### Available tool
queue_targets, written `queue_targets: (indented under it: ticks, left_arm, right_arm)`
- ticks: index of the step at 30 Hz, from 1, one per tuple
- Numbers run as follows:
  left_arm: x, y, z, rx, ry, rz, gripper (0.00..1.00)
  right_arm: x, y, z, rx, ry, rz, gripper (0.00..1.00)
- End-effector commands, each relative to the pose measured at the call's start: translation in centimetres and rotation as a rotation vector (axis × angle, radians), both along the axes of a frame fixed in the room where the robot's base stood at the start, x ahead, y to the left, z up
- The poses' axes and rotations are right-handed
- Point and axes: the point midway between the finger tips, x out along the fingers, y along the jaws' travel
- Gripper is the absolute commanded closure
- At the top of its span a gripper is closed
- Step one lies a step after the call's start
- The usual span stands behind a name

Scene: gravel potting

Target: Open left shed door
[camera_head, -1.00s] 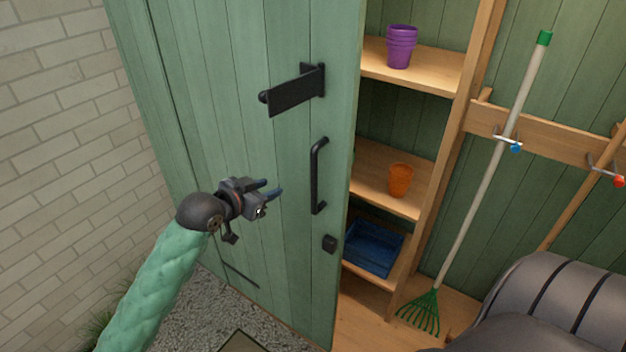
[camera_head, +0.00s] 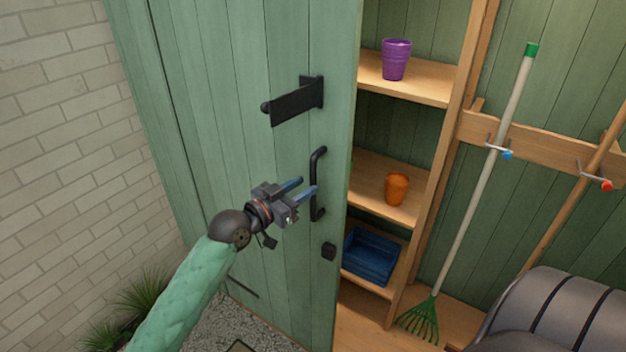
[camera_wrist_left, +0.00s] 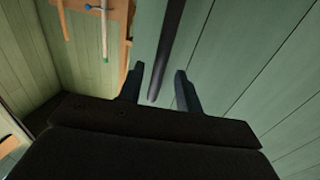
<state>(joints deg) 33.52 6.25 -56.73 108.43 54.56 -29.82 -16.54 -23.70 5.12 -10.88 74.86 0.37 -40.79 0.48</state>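The green shed door (camera_head: 230,130) stands ajar, with the shed's inside showing to its right. Its black vertical handle (camera_head: 315,170) is near the door's right edge, below a black latch plate (camera_head: 297,101). My left gripper (camera_head: 303,188) is open at the lower half of the handle, its fingers pointing at it. In the left wrist view the handle bar (camera_wrist_left: 168,45) runs between the two spread fingertips (camera_wrist_left: 158,84), apart from both as far as I can tell. My right gripper is not in view.
Wooden shelves behind the door hold a purple pot (camera_head: 396,60), an orange pot (camera_head: 397,189) and a blue crate (camera_head: 371,255). A green rake (camera_head: 470,200) hangs at the right. A brick wall (camera_head: 60,150) stands left of the door. Gravel (camera_head: 205,325) lies below.

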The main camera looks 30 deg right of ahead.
Motion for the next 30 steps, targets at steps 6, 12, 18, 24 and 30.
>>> queue_targets:
  ticks: [6, 12, 18, 24, 30]
  left_arm:
    - [0.5, -2.7, 0.1, 0.000, 0.001, 0.000, 0.65]
    - [0.8, -3.9, 0.0, 0.001, 0.000, 0.000, 0.65]
    - [0.8, -4.1, 0.0, 0.001, 0.000, 0.001, 0.65]
    - [0.8, -4.0, 0.0, 0.001, 0.000, 0.001, 0.83]
    - [0.8, -4.0, 0.0, 0.001, 0.000, 0.001, 1.00]
  right_arm:
    - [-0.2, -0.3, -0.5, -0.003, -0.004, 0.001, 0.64]
    - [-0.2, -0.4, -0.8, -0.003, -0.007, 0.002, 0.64]
    - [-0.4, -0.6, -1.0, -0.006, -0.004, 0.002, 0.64]
    - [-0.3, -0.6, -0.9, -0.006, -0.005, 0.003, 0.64]
    - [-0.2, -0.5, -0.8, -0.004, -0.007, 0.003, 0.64]
